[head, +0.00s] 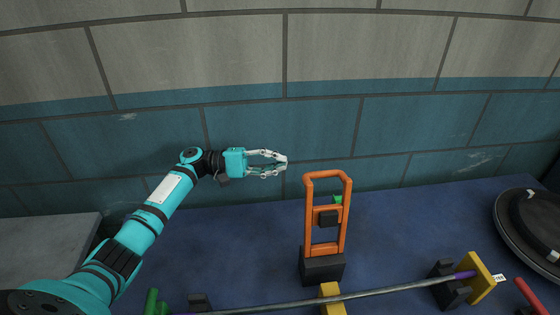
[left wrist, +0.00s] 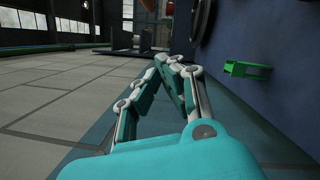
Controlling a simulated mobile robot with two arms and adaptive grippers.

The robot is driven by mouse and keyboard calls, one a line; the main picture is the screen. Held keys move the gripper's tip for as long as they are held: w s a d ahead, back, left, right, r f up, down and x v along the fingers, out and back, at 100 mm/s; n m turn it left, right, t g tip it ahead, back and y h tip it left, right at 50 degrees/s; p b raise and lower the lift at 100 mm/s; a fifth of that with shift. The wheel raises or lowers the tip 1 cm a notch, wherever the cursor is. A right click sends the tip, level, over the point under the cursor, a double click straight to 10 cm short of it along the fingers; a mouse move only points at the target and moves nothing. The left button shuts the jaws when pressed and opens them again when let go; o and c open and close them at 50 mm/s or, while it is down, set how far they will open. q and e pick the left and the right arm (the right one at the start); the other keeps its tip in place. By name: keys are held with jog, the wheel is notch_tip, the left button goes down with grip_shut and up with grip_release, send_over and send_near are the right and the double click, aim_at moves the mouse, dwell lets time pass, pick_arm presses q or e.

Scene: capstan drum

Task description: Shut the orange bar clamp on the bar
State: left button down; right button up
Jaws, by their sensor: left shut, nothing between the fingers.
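The orange bar clamp (head: 309,215) is a tall orange frame standing upright, leaning slightly, on a dark block (head: 322,267) behind the bar. A dark pad sits on its middle crosspiece. It stands up clear of the bar (head: 390,291), a thin grey rod with purple ends running across the front. My left gripper (head: 285,162) is shut and empty, up and to the left of the clamp's top, apart from it. Its closed fingers also show in the left wrist view (left wrist: 168,62). My right gripper is not in view.
A yellow block (head: 332,299) stands at the bar's middle and a yellow plate (head: 479,278) at its right end. A green piece (head: 337,200) shows behind the clamp. A dark round drum (head: 532,225) is at right. The blue surface (head: 240,245) left of the clamp is clear.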

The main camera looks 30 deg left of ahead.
pick_arm(q)
jog(key=d+r+p, duration=0.2)
jog(key=d+p, duration=0.3)
jog(key=d, duration=0.4)
jog(key=shift+s, duration=0.2)
jog(key=shift+w, duration=0.1)
jog(key=shift+d+r, duration=0.1)
jog(key=shift+d, duration=0.05)
